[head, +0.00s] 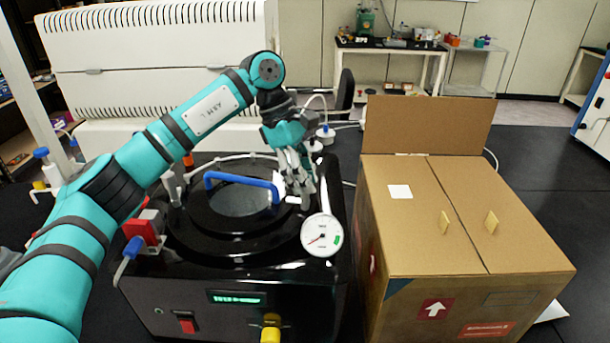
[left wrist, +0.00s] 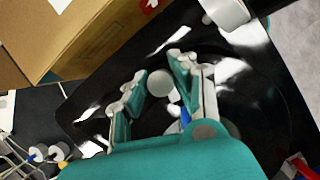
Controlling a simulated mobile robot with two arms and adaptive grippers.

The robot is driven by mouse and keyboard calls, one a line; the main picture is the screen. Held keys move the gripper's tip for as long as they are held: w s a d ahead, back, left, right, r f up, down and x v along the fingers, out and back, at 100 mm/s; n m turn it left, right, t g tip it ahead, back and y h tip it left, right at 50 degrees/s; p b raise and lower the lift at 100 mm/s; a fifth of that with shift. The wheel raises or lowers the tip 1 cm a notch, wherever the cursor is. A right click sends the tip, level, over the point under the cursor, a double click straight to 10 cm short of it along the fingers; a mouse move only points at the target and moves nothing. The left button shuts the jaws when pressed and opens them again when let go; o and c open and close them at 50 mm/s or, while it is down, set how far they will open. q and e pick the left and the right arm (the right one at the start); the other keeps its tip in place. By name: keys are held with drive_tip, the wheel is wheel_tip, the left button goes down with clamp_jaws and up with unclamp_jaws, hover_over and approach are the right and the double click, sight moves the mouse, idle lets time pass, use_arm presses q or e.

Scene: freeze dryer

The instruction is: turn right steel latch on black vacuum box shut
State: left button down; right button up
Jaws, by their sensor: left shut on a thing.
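The black vacuum box (head: 240,295) stands on the dark bench, with a round lid and a blue handle (head: 240,178). My left gripper (head: 304,192) reaches down at the right side of the lid. It is shut on the right steel latch, which the fingers mostly hide in the head view. In the left wrist view the latch's pale round end (left wrist: 160,82) shows between the fingers (left wrist: 152,95). The left steel latch (head: 172,187) stands at the opposite side of the lid. My right gripper is out of view.
A white dial gauge (head: 322,235) sits just in front of my left gripper. A cardboard box (head: 425,215) with a raised flap stands close on the right. A red valve (head: 145,228) and a yellow fitting (head: 271,328) project from the black box.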

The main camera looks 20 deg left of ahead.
use_arm(q)
drive_tip(key=shift+r, duration=0.1)
idle(0.4)
drive_tip(key=c, duration=1.1)
unclamp_jaws()
drive_tip(key=v, duration=1.2)
drive_tip(key=shift+w+d, duration=0.1)
